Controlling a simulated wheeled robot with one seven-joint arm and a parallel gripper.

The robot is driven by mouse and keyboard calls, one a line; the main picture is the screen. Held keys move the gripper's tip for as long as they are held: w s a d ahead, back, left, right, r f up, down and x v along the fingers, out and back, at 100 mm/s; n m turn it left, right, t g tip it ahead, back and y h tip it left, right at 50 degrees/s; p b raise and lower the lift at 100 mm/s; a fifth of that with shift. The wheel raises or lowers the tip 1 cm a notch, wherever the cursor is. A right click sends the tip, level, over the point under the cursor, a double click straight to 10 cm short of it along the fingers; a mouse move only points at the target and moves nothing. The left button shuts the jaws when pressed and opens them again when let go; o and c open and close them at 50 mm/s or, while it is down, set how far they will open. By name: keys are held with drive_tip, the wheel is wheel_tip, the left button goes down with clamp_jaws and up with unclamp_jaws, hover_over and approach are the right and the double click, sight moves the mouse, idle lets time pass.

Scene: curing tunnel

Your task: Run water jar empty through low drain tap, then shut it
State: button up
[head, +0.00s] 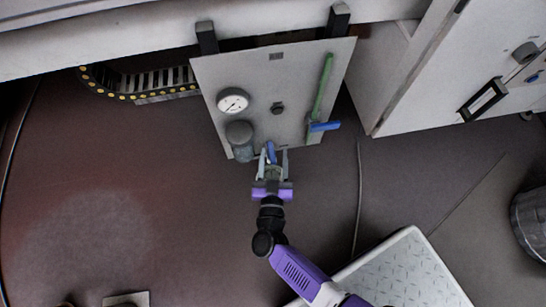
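A grey upright panel (285,75) carries a grey rounded jar (240,141) low on its left, below a dial gauge; I take this as the water jar. Its water level is too small to read. A small blue tap lever (271,152) shows just right of the jar, near the panel's bottom edge. My gripper (273,157) is at that lever, fingers spread with the lever between them. I cannot tell whether they touch it. The tap body and outlet are mostly hidden by my gripper.
A white dial gauge (233,101) and a dark knob (277,108) are on the panel. A green pipe (321,87) with another blue lever (324,127) is at its right. A tread-plate step (400,270) stands lower right; a grey bin (530,222) is far right. Floor on the left is mostly clear.

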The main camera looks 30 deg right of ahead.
drive_tip(key=shift+a, duration=0.15)
drive_tip(key=shift+s+a, duration=0.3)
drive_tip(key=shift+s, duration=0.2)
drive_tip(key=p+v, duration=0.2)
drive_tip(key=v, duration=0.4)
drive_tip(key=shift+s, duration=0.3)
drive_tip(key=shift+a, duration=0.1)
